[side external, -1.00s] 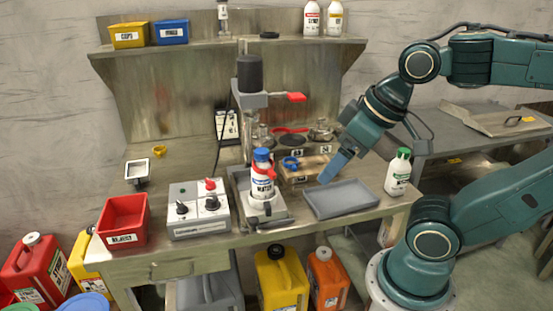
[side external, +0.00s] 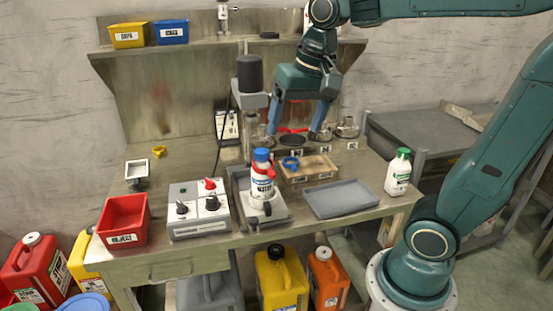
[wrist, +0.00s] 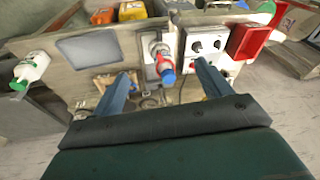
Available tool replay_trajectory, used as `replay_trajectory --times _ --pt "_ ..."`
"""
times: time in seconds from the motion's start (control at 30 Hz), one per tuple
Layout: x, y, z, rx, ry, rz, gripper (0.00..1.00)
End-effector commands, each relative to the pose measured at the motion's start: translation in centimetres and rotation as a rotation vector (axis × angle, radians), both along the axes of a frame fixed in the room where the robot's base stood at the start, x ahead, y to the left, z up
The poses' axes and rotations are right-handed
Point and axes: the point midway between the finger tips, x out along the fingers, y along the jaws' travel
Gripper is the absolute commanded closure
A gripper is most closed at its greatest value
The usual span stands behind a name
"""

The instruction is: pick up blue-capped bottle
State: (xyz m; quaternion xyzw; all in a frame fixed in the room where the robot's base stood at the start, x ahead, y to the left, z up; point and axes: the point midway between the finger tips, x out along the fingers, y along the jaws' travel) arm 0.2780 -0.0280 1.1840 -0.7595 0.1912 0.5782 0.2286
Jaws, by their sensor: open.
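The blue-capped bottle (side external: 263,178) is white with a label and a red part near its top. It stands upright in a grey fixture (side external: 268,210) at the middle of the workbench. In the wrist view the bottle (wrist: 164,63) shows between the fingers, beyond their tips, with its blue cap towards me. My gripper (side external: 294,134) is open and empty, with blue fingers pointing down. In the side view it appears above the back of the bench, up and to the right of the bottle. The wrist view also shows its two spread fingers (wrist: 163,76).
A control box (side external: 198,211) and a red bin (side external: 123,220) are to the left. A press with a dark cylinder (side external: 250,74) rises behind the bottle.

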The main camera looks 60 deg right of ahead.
Motion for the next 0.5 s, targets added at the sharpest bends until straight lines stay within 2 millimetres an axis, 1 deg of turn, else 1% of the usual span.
replay_trajectory --times 0.03,0.27,0.5 --pt "1.1 -0.4 0.0 0.012 0.02 -0.048 0.23" --pt "5.4 -2.2 -0.2 0.063 0.104 -0.283 0.23" --pt "9.5 -4.4 -1.4 0.1 0.187 -0.523 0.23"
